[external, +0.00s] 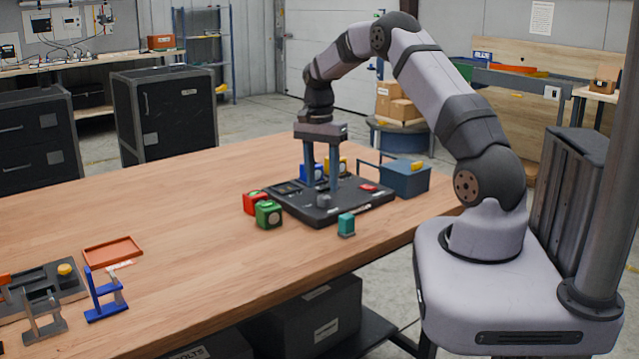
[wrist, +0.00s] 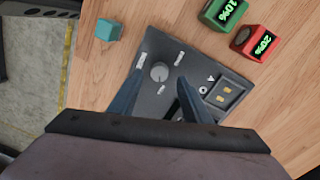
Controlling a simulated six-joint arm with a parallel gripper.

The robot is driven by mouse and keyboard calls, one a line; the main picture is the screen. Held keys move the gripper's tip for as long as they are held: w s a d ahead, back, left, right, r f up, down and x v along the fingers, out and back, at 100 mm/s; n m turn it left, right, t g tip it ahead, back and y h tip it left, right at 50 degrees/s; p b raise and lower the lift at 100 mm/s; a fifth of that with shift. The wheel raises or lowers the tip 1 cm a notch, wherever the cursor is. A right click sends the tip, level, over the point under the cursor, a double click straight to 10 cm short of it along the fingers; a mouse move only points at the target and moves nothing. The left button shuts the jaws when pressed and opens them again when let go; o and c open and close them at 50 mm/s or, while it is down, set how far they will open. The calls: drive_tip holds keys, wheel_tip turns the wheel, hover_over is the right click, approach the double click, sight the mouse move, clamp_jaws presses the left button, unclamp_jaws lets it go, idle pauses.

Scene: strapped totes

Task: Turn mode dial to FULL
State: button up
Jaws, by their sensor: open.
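The mode dial, a round grey knob (wrist: 159,73), stands on the dark control panel (wrist: 205,65) with small white labels around it. The label text is too small to read surely. In the external view the knob (external: 324,201) shows near the panel's front edge. My gripper (external: 321,190) points down over the panel, its two blue-grey fingers apart and empty. In the wrist view my gripper (wrist: 155,108) has the knob beyond its fingertips, roughly between their lines. The fingers do not appear to touch the knob.
A green block (external: 268,214) marked 10% and a red block (external: 254,202) marked 20% stand left of the panel. A teal block (external: 346,224) stands in front. Blue and yellow blocks sit behind the fingers. A blue-grey tote (external: 405,180) stands right. The table's middle is clear.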

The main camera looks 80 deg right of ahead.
sight(320, 197)
drive_tip(key=shift+r+b, duration=0.35)
drive_tip(key=shift+r, duration=1.65)
drive_tip(key=shift+w+a, duration=0.15)
drive_tip(key=shift+w, duration=0.05)
drive_tip(key=w+a+n, duration=0.3)
drive_tip(key=a+n, duration=0.3)
drive_tip(key=a, duration=0.7)
drive_tip(key=w+a+n, duration=0.2)
drive_tip(key=a+n, duration=0.4)
drive_tip(key=a, duration=0.6)
drive_tip(key=s+a+f+n, duration=0.1)
drive_tip(key=s+a+n, duration=0.45)
drive_tip(key=a, duration=0.55)
drive_tip(key=s+a+f+n, duration=0.3)
drive_tip(key=s+a+n, duration=0.3)
drive_tip(key=s, duration=0.1)
wheel_tip(320, 197, down, 12)
drive_tip(key=b, duration=1.2)
drive_tip(key=shift+w+t, duration=0.2)
drive_tip(key=shift+t, duration=0.1)
